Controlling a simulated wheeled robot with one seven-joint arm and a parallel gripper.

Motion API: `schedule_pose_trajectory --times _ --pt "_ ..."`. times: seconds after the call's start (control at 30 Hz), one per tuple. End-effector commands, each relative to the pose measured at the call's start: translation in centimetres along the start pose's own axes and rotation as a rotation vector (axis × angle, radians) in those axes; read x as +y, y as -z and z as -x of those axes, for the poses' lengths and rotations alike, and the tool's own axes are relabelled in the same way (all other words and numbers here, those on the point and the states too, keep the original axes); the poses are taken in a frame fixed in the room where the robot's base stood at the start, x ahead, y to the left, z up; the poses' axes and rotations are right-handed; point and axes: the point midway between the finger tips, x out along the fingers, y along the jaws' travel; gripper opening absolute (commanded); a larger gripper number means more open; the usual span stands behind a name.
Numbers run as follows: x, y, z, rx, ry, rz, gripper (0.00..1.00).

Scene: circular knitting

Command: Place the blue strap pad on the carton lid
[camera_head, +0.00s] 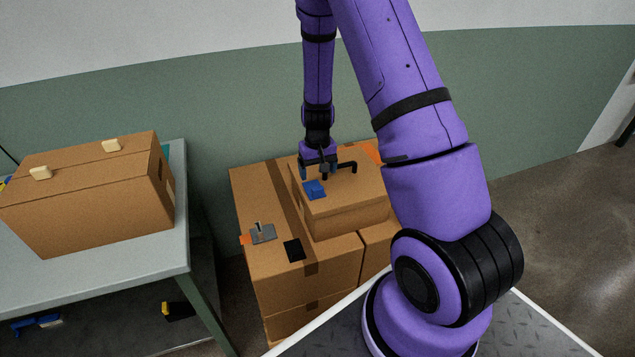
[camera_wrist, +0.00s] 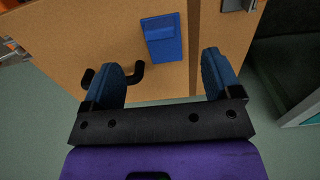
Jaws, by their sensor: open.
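The blue strap pad (camera_head: 314,189) lies flat near the front left edge of the carton lid (camera_head: 352,193), the top of a small carton. In the wrist view the pad (camera_wrist: 163,40) is a blue rectangle with a raised block, resting on the brown lid (camera_wrist: 75,32). My gripper (camera_head: 315,174) points down over the lid, just behind the pad. Its fingers (camera_wrist: 161,64) are apart with nothing between them. The pad lies just beyond the fingertips, apart from them as far as I can tell.
A black bent handle (camera_head: 344,167) stands on the lid beside my gripper, partly behind one finger. The larger carton (camera_head: 275,205) below bears a grey metal plate (camera_head: 262,233) and a black patch (camera_head: 294,250). A table (camera_head: 120,245) with another carton (camera_head: 95,195) stands at left.

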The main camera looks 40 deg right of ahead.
Motion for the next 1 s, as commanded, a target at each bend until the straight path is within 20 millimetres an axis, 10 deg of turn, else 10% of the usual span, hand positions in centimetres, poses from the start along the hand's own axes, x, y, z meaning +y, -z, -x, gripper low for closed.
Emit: schedule_pose_trajectory --times 0.47,1.0 --pt "-0.7 -0.2 5.7 0.017 0.013 0.009 0.84" --pt "-5.6 -7.1 23.9 0.173 0.11 0.116 0.84"
